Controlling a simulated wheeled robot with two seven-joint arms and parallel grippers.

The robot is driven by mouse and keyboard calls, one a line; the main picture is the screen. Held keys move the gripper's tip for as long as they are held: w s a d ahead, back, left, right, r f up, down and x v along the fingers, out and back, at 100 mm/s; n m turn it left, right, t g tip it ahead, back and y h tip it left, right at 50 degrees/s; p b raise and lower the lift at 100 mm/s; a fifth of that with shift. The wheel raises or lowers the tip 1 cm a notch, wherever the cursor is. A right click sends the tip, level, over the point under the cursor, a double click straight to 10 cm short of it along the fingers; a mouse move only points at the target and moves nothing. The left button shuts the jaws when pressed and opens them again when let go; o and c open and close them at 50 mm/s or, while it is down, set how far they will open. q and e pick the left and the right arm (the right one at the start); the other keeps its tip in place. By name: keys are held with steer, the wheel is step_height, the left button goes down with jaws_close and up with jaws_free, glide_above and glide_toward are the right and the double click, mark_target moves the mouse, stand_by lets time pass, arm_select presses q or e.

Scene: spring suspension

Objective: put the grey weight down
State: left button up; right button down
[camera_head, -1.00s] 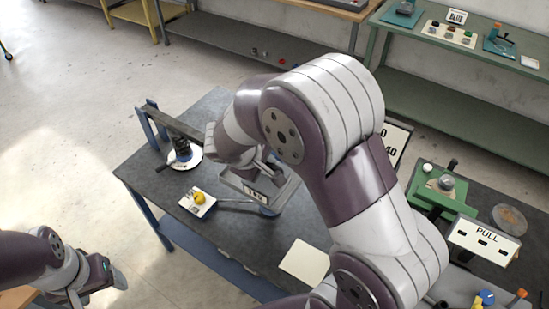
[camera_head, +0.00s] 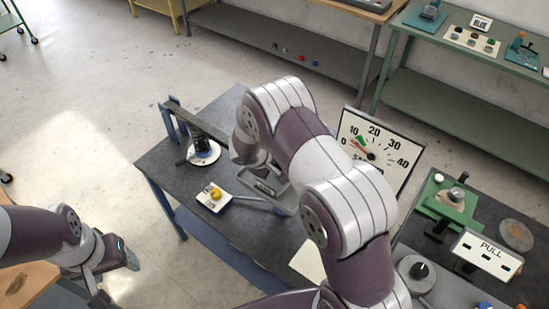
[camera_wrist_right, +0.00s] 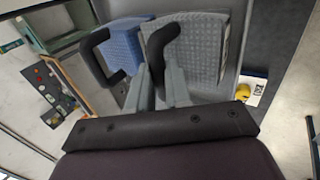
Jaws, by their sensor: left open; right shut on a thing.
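The grey weight (camera_wrist_right: 205,50) fills the middle of the right wrist view, a textured block with a black handle and a pale label on its edge. My right gripper (camera_wrist_right: 158,90) is shut, with its fingers close together at this handle. A blue textured weight (camera_wrist_right: 123,48) with a black handle is beside it on the left. In the head view my right gripper (camera_head: 258,168) is over the dark bench, and the arm hides much of both weights. I cannot tell whether the grey weight touches the bench. My left gripper (camera_head: 118,279) is open and empty at lower left.
The dark bench (camera_head: 235,248) bears a yellow piece (camera_head: 215,193) on a white card and a dark hanging assembly (camera_head: 202,146) over a white disc. A dial board (camera_head: 379,155) stands behind my right arm. A green fixture (camera_head: 447,203) and a PULL sign (camera_head: 486,250) are at right.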

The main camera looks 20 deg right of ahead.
steer(key=shift+b, duration=0.3)
steer(key=c, duration=1.1)
jaws_free()
steer(key=shift+s+a, duration=0.1)
steer(key=shift+s, duration=0.05)
steer(key=shift+o, duration=0.2)
steer(key=shift+a+r, duration=0.1)
steer(key=shift+r, duration=0.2)
steer(key=b+v, duration=0.2)
steer(key=v, duration=0.9)
steer(key=s+r+m+g+y, duration=0.1)
steer(key=s+m+y, duration=0.4)
steer(key=s, duration=1.3)
steer(key=shift+s+m+g+y, duration=0.2)
steer(key=shift+m+g+y, duration=0.2)
steer(key=shift+y, duration=0.1)
